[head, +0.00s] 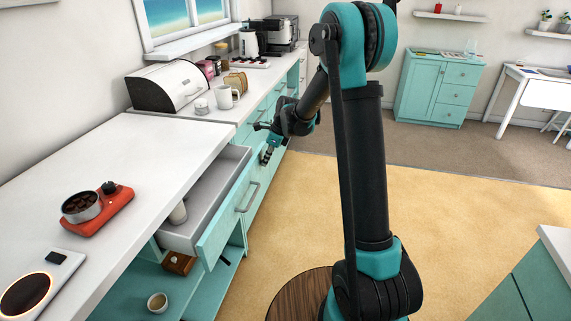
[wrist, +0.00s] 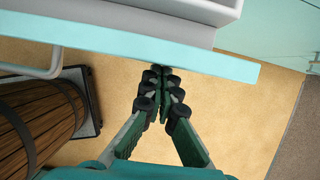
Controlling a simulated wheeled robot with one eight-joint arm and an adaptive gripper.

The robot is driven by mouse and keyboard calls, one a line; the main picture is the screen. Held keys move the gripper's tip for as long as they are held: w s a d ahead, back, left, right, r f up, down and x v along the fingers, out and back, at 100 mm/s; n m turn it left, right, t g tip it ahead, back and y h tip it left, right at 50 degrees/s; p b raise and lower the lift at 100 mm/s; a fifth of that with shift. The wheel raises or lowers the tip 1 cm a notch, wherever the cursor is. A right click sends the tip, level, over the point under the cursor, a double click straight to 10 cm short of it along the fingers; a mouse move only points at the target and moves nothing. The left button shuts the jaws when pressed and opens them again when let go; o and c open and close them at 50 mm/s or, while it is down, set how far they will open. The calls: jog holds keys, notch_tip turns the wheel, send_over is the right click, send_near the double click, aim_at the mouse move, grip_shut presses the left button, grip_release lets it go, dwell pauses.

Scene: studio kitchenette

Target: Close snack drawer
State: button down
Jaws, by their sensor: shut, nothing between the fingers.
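The open drawer (head: 204,205) sticks out from the teal counter on the left, with a light grey inside and a teal front (head: 228,222). A bar handle (head: 248,197) is on that front. My gripper (head: 266,158) is at the far end of the drawer front, on the room side, pointing down. In the wrist view my gripper (wrist: 162,88) has its fingers together and empty, just outside the front's edge (wrist: 150,45). The handle (wrist: 45,70) is to its left. Contact cannot be told.
The white countertop (head: 110,165) holds an orange burner with a pot (head: 90,207). Open shelves below hold a bowl (head: 158,302). The yellow floor (head: 300,205) beside the drawer is clear.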

jog(key=w+a, duration=0.1)
jog(key=a, duration=0.4)
jog(key=w+a, duration=0.2)
jog(key=a, duration=0.2)
jog(key=w+a, duration=0.1)
jog(key=a, duration=0.4)
jog(key=shift+w+a, duration=0.35)
jog(key=shift+w, duration=0.05)
jog(key=shift+a, duration=0.1)
